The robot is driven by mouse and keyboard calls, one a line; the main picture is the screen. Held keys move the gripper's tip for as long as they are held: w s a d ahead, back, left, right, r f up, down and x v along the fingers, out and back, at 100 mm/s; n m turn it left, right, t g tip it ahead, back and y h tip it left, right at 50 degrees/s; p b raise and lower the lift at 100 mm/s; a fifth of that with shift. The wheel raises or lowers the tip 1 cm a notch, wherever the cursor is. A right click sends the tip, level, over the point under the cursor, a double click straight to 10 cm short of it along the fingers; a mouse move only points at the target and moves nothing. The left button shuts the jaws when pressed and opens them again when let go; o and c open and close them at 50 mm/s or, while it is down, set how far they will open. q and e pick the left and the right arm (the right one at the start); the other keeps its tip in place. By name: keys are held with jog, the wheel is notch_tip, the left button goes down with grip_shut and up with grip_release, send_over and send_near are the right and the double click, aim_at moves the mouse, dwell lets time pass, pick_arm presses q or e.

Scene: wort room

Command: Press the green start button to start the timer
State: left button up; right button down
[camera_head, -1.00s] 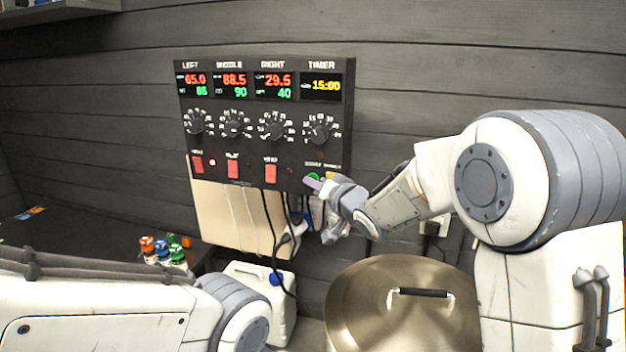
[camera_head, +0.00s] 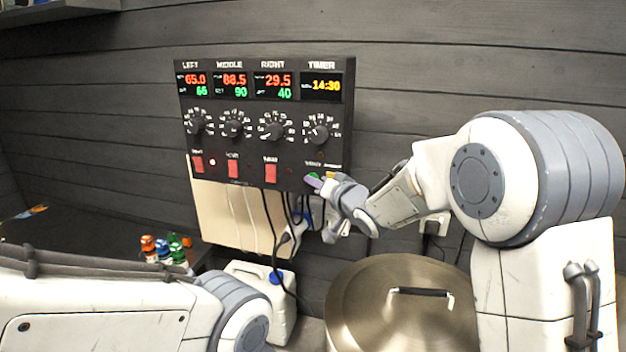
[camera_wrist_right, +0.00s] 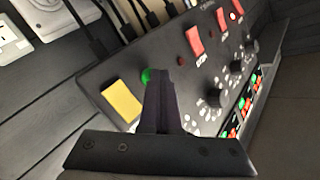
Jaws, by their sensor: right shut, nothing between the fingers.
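The black control panel (camera_head: 265,150) is mounted on the dark plank wall. Its timer display (camera_head: 321,87) at the top right reads 14:30 in yellow. The green start button (camera_wrist_right: 146,76) shows partly in the right wrist view, beside a yellow button (camera_wrist_right: 122,100). My right gripper (camera_head: 314,182) is shut and empty, its tips at the green button on the panel's lower right. The fingers (camera_wrist_right: 168,90) hide part of the button, and I cannot tell whether they touch it. My left arm is at the lower left; its gripper is out of view.
Red rocker switches (camera_head: 233,169) and black dials (camera_head: 273,126) sit left of the fingers. Cables hang below the panel. A lidded steel pot (camera_head: 400,320) stands below my right arm. A white canister (camera_head: 283,310) and small colored-capped bottles (camera_head: 163,250) stand lower left.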

jog(key=shift+s+a+b, duration=0.25)
jog(key=shift+s+b, duration=0.05)
jog(key=shift+s, duration=0.4)
jog(key=s, duration=0.1)
jog(key=s+a+b, duration=0.1)
jog(key=s, duration=0.1)
jog(key=s+b, duration=0.1)
jog(key=shift+s+a, duration=0.25)
jog(key=shift+s, duration=0.15)
dwell(0.3)
